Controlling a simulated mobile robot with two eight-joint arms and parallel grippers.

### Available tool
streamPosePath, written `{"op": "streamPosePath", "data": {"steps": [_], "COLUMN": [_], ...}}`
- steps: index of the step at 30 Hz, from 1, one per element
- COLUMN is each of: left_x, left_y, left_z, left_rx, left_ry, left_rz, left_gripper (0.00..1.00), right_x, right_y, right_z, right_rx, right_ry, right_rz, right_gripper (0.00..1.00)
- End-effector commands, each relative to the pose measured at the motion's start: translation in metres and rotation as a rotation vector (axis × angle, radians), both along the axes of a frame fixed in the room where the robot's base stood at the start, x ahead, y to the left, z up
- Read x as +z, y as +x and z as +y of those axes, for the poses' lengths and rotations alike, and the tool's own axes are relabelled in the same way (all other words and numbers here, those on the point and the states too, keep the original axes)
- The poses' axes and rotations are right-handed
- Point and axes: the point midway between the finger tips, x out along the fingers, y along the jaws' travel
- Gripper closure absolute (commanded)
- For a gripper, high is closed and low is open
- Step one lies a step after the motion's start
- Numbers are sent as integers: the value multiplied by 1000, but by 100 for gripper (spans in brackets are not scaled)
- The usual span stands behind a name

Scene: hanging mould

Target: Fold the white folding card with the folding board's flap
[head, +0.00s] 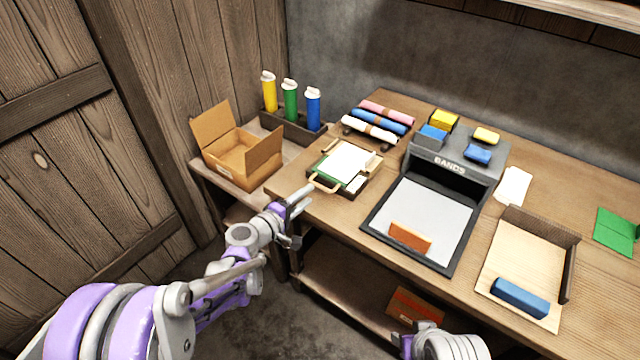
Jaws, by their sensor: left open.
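A small white card (514,186) lies on the bench to the right of the bands stand; I take it for the folding card, and its crease is too small to make out. A pale wooden board (522,262) with dark raised walls at its back and right lies near the bench's front, with a blue bar (520,297) across its front part. It looks like the folding board, but I cannot tell which part is the flap. My left gripper (297,216) is open and empty, off the bench's front-left edge, well left of both. My right arm shows at the bottom edge; its gripper is out of view.
A black-framed grey panel (432,215) with an orange block (410,238) lies before the bands stand (455,155). A handled tray of papers (345,168) and rolls (378,121) are left. A green card (616,231) lies far right. A cardboard box (240,158) stands left.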

Motion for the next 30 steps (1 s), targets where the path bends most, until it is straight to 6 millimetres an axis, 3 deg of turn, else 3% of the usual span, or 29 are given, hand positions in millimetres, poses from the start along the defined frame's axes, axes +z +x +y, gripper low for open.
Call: {"op": "streamPosePath", "data": {"steps": [10,23,30], "left_x": [-13,-15,-15], "left_y": [47,57,57], "left_z": [-35,-42,-41], "left_rx": [-1,-1,-1], "left_ry": [2,2,2], "left_rz": [0,0,0], "left_gripper": [57,57,97], "right_x": [0,0,0], "right_y": [0,0,0], "right_z": [0,0,0], "right_rx": [0,0,0], "right_ry": [0,0,0], "right_rz": [0,0,0], "right_gripper": [50,50,50]}}
